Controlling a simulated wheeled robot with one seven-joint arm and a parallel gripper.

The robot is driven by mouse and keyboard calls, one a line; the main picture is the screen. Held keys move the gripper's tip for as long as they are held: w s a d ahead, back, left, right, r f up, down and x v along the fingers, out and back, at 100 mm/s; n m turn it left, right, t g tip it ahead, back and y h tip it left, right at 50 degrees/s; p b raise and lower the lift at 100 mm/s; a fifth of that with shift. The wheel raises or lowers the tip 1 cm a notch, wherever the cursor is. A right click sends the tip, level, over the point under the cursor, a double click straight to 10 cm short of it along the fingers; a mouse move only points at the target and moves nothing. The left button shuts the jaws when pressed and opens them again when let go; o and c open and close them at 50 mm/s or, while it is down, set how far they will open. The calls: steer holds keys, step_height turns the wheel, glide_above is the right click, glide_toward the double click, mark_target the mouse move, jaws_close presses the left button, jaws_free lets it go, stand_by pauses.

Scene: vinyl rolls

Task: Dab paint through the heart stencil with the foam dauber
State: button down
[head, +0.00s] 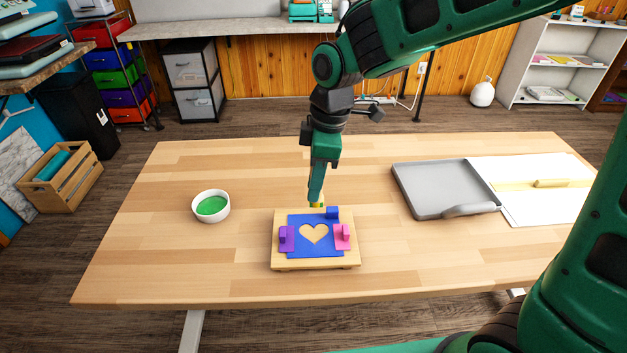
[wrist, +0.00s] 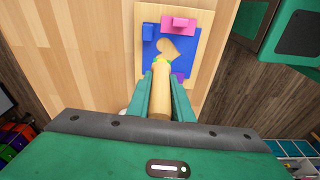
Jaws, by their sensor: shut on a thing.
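My gripper (head: 316,196) is shut on the foam dauber (wrist: 160,95), whose tan handle shows between the fingers in the wrist view. Its tip looks yellow-green; in the head view only a little of the dauber (head: 318,204) shows below the fingers. It is at the far edge of the blue stencil (head: 300,250); I cannot tell whether it touches anything. The heart opening (head: 314,233) is bare wood colour. The stencil lies on a wooden board (head: 315,266) with purple (head: 286,239), pink (head: 343,237) and blue (head: 332,213) clips around it. A white bowl (head: 226,203) holds green paint (head: 210,206).
A grey tray (head: 440,185) with a grey bar (head: 470,210) stands on the right of the table. Beside it lies a white sheet (head: 535,210) with a yellow strip (head: 515,185). The table (head: 180,270) is clear around the bowl and board.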

steer(key=shift+f, duration=3.5)
steer(key=shift+s+f, duration=0.1)
steer(key=shift+f, duration=0.85)
steer(key=shift+r, duration=0.1)
steer(key=shift+r, duration=0.8)
steer(key=shift+s+d, duration=0.45)
steer(key=shift+d, duration=0.25)
steer(key=shift+f, duration=0.95)
